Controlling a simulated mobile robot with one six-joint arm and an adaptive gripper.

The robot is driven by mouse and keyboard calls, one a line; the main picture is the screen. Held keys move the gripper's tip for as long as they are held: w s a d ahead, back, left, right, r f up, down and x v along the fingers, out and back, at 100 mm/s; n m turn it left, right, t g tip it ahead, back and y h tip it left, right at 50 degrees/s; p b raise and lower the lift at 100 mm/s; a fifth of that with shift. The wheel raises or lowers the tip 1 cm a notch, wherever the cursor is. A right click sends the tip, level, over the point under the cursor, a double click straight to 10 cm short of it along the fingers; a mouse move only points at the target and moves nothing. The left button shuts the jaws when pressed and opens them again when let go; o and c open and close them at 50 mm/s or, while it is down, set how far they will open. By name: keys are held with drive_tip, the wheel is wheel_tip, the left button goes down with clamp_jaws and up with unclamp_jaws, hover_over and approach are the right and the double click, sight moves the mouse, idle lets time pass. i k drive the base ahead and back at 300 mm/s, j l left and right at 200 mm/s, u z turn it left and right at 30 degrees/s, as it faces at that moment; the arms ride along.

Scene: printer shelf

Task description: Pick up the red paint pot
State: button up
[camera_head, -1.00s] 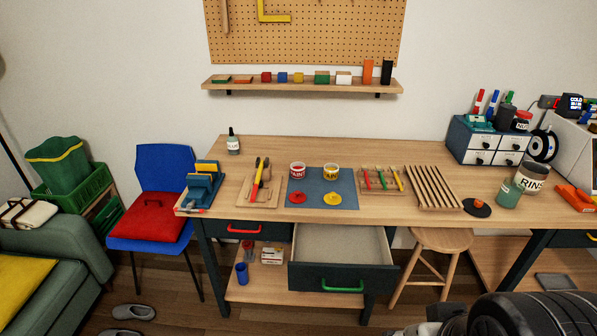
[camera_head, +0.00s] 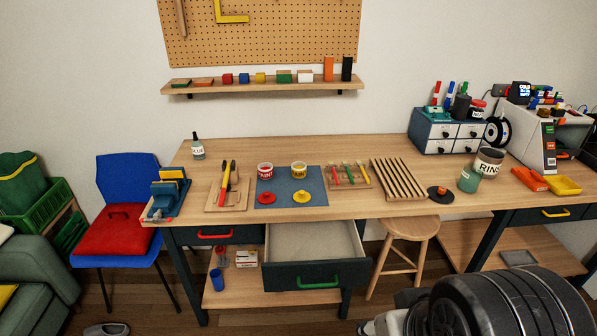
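The red paint pot (camera_head: 265,171) stands upright and open on the blue mat (camera_head: 315,201) on the workbench. Its round red lid (camera_head: 267,197) lies on the mat in front of it. A yellow paint pot (camera_head: 299,170) stands just to its right, with a yellow lid (camera_head: 303,196) in front. Part of my arm (camera_head: 490,305) fills the lower right of the head view, well away from the pots. I cannot make out my gripper's fingers in this view.
A drawer with a green handle (camera_head: 317,282) stands open below the mat. A stool (camera_head: 408,229) is to its right. Left of the mat is a wooden board with tools (camera_head: 228,194); right is a rack of brushes (camera_head: 347,176).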

sight(266, 171)
drive_tip(key=i+j+u, duration=0.15)
drive_tip(key=i+j, duration=1.6)
drive_tip(key=i, duration=0.35)
